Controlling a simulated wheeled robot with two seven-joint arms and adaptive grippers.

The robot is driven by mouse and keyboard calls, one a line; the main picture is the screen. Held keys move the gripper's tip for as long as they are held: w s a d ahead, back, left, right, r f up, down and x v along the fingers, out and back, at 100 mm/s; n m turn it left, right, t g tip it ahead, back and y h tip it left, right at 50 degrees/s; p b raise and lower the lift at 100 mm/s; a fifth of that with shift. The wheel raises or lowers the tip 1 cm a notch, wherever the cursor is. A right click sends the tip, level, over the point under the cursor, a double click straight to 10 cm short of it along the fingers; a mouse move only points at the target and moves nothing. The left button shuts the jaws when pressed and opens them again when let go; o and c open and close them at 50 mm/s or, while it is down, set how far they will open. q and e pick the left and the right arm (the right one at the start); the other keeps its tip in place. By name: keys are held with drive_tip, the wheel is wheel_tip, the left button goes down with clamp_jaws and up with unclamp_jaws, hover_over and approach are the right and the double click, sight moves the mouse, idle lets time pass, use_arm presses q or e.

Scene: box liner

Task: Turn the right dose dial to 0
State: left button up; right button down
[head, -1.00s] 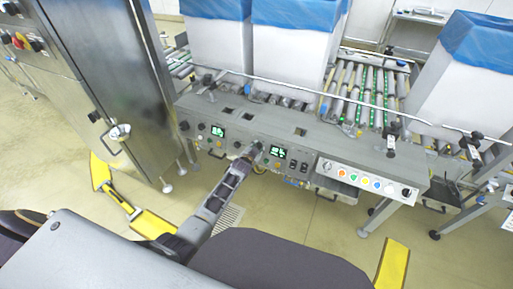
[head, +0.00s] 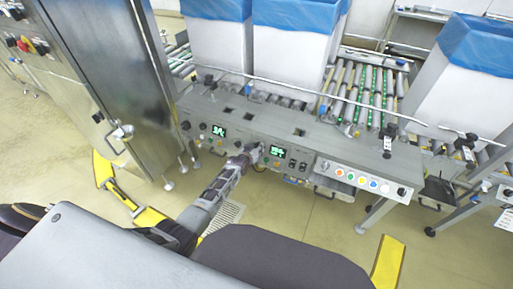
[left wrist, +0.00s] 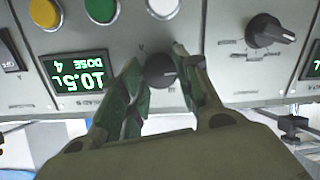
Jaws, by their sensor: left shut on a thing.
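My left gripper (head: 250,152) reaches the grey control panel (head: 330,152) and is shut on a dark round dial. The dial (left wrist: 160,72) shows between the two fingertips in the left wrist view, where the gripper (left wrist: 165,85) has a finger on each side; its pointer is hard to make out. Beside it a green display (left wrist: 78,82) appears to read 10.5 L, dose 4; it also shows in the head view (head: 277,151). A second dark dial (left wrist: 268,32) stands apart, to the right in the left wrist view. My right gripper is out of view.
A second display (head: 218,131) is farther left on the panel. Coloured buttons (head: 351,176) line its right end. White boxes with blue liners (head: 220,45) stand behind on rollers. A steel cabinet (head: 105,75) stands at left.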

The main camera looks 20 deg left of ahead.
use_arm(q)
drive_tip(key=n, duration=0.2)
drive_tip(key=shift+d+n+h, duration=0.1)
drive_tip(key=shift+n+h, duration=0.2)
drive_tip(key=n, duration=0.2)
drive_tip(key=shift+w+n+b, duration=0.1)
drive_tip(key=shift+n+b, duration=0.2)
drive_tip(key=shift+b, duration=0.1)
drive_tip(key=n+b, duration=0.1)
drive_tip(key=n, duration=0.2)
drive_tip(key=shift+r+h, duration=0.1)
drive_tip(key=shift+h, duration=0.3)
drive_tip(key=shift+a+n, duration=0.2)
drive_tip(key=shift+n, duration=0.3)
drive_tip(key=shift+n+b, duration=0.3)
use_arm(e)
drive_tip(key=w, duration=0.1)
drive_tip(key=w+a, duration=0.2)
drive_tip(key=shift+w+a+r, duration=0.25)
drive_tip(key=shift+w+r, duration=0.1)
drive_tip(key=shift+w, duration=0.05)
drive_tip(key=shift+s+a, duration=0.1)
use_arm(q)
drive_tip(key=shift+a, duration=0.1)
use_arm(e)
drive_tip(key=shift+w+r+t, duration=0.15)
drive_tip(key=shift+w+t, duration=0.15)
